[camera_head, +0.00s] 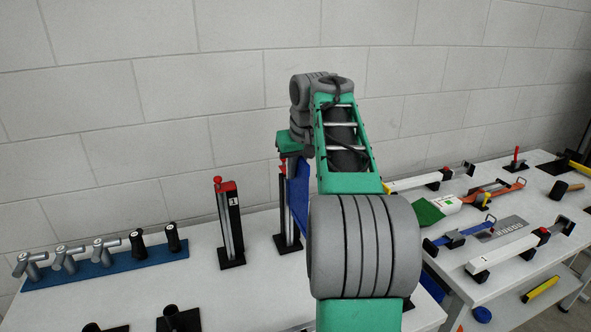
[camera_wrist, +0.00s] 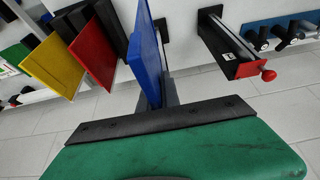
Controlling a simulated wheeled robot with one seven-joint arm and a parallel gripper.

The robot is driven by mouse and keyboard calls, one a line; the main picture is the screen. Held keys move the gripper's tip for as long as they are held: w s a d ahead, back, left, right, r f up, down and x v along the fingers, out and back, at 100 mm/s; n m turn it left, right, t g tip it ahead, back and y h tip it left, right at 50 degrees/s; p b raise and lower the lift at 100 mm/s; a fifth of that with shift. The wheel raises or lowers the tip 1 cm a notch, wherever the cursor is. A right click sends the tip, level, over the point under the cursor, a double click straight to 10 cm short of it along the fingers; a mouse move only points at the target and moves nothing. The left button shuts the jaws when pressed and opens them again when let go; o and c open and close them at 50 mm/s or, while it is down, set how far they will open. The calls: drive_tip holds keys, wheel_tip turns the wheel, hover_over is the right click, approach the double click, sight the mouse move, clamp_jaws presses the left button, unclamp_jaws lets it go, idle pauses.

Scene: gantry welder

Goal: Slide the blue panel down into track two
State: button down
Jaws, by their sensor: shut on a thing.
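The blue panel (camera_head: 299,196) hangs upright beneath my gripper (camera_head: 290,147), beside the second track post (camera_head: 283,215). My arm hides the panel's right part. In the wrist view the blue panel (camera_wrist: 150,48) rises edge-on beyond my gripper (camera_wrist: 165,112), which is shut on it. The fingertips are hard to make out. The second post is mostly hidden behind the panel, with a grey strip (camera_wrist: 172,93) showing beside it. Whether the panel's edge is inside the track I cannot tell. Track one (camera_head: 231,222), marked 1, stands empty to the left; it also shows in the wrist view (camera_wrist: 236,48).
A blue rack (camera_head: 110,268) with several grey and black torch-like tools lies left. Red (camera_wrist: 93,50), yellow (camera_wrist: 50,67) and black panels stand at left in the wrist view. A second table at right holds clamps, a mallet (camera_head: 566,190) and other tools. A block wall stands behind.

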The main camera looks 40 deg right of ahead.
sight(295, 213)
drive_tip(key=shift+f+b, duration=5.3)
drive_tip(key=shift+f, duration=1.5)
drive_tip(key=c, duration=1.5)
unclamp_jaws()
drive_tip(key=shift+r, duration=0.1)
